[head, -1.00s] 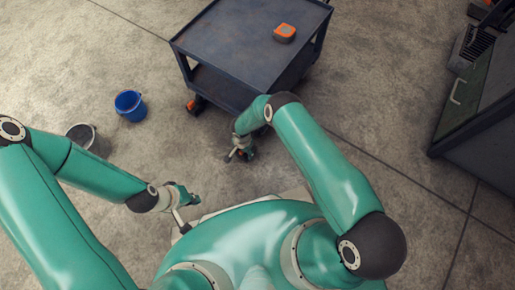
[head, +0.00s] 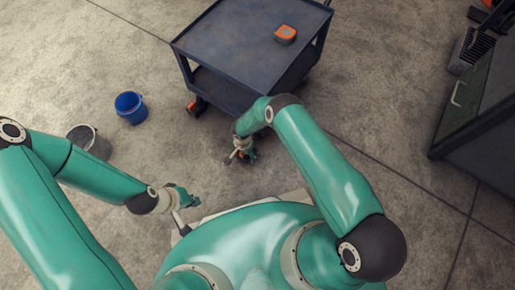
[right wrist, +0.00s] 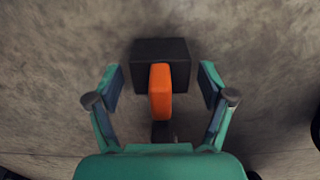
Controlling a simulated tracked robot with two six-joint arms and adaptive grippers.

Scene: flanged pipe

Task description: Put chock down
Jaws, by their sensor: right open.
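The chock is a black block (right wrist: 174,54) with an orange grip (right wrist: 160,92). In the right wrist view it lies between the two fingers of my right gripper (right wrist: 160,92), which is open with a gap on each side of the orange grip. In the head view my right gripper (head: 240,156) is low near the floor in front of the trolley, and the chock is mostly hidden there. My left gripper (head: 187,200) is at the lower left, away from the chock; its fingers are too small to tell open from shut.
A dark two-shelf trolley (head: 240,45) stands ahead, with an orange and grey box (head: 285,34) on top and an orange thing (head: 196,107) by its wheel. A blue bucket (head: 131,106) and a grey bucket (head: 90,142) stand at left. A cabinet (head: 485,105) stands at right.

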